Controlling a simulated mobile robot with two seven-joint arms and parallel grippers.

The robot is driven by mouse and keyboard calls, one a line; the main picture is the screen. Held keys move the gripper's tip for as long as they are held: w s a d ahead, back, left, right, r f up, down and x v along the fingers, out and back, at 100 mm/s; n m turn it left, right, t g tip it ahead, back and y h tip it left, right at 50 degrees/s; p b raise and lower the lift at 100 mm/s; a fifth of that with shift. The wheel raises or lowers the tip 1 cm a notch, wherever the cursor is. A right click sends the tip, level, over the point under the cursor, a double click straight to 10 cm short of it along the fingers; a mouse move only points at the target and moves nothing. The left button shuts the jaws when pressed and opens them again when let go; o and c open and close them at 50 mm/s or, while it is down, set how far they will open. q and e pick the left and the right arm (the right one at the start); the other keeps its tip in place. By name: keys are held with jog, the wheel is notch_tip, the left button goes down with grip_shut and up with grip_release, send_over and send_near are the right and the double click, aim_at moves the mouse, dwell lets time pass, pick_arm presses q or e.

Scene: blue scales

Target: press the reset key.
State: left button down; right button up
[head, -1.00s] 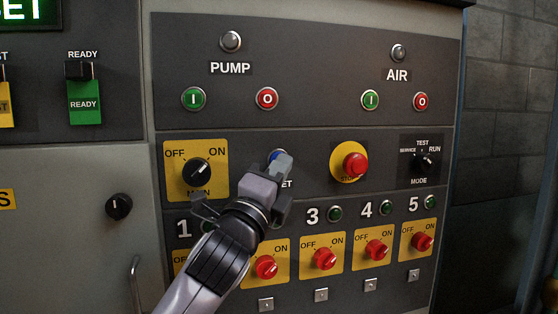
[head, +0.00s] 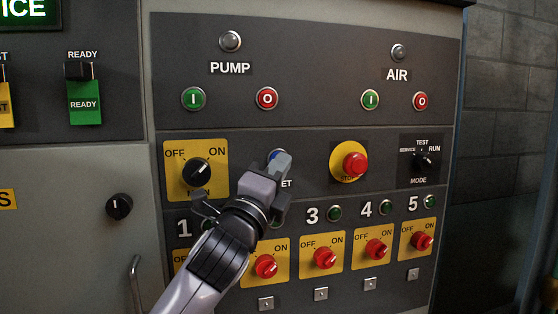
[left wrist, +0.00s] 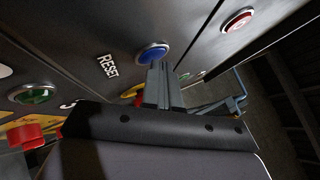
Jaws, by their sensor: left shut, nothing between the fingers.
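The reset key is a round blue button in a metal ring; only its upper left edge (head: 274,154) shows in the head view, behind my left gripper (head: 281,161). In the left wrist view the blue button (left wrist: 153,54) shows more fully, beside the RESET lettering. My left gripper is shut with nothing in it, and its fingertips (left wrist: 158,68) overlap the button's lower edge. The tips are at or very close to the button; I cannot tell whether they touch it or how far it is pressed. My right gripper is not in view.
A black OFF/ON knob (head: 197,172) sits left of the gripper. A red stop button (head: 355,164) on a yellow disc sits to its right. Red rotary switches (head: 324,258) line the panel below. Green and red pump buttons (head: 267,98) are above.

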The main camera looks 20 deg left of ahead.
pick_arm(q)
jog(key=shift+s+d, duration=0.4)
jog(key=shift+s, duration=0.25)
jog(key=s+d, duration=0.1)
jog(key=s, duration=0.1)
jog(key=s+d+p, duration=0.1)
jog(key=s, duration=0.1)
jog(key=shift+d, duration=0.4)
dwell(0.6)
